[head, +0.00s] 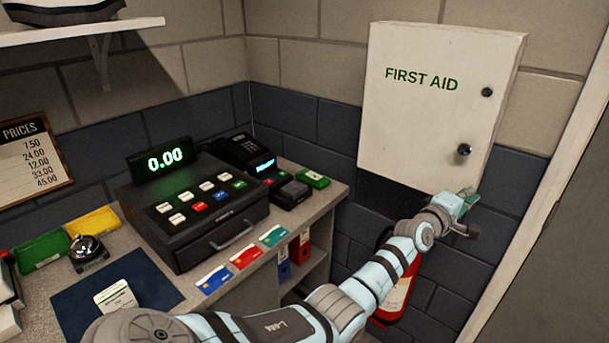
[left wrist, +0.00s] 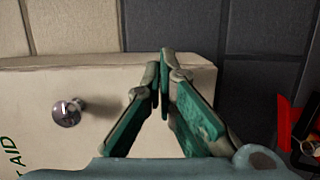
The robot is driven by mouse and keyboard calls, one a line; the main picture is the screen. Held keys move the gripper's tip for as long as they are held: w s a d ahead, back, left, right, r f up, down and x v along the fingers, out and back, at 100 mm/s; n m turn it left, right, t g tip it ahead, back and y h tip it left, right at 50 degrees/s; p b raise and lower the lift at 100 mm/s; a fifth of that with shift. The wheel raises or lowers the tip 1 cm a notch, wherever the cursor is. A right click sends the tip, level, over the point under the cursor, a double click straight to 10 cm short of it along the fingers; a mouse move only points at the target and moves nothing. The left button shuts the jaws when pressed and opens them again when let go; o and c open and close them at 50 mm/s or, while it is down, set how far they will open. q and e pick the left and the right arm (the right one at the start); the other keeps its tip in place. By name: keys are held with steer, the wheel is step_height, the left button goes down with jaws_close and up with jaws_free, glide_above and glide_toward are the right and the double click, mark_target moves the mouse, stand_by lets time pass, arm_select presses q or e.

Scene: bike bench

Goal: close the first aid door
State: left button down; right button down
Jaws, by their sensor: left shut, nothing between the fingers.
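The white first aid cabinet hangs on the wall at the right of the head view, and its door (head: 425,110) faces me with green lettering. The door looks flush with the box or nearly so; I cannot tell whether a thin gap remains. A round metal knob (head: 464,150) sits low on the door's right side; it also shows in the left wrist view (left wrist: 66,112). My left gripper (head: 468,194) is shut and empty by the cabinet's lower right corner, its fingertips (left wrist: 163,58) together. I cannot tell whether they touch the cabinet. My right gripper is not in view.
A red fire extinguisher (head: 395,298) is below the cabinet, partly behind my left arm. The counter at left holds a cash register (head: 195,210), a card terminal (head: 285,190) and a bell (head: 87,253). A light door frame (head: 540,215) stands at the right.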

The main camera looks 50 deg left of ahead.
arm_select(q)
steer(key=shift+w+d+r, duration=0.15)
steer(key=shift+w+d, duration=0.05)
steer(key=shift+w, duration=0.4)
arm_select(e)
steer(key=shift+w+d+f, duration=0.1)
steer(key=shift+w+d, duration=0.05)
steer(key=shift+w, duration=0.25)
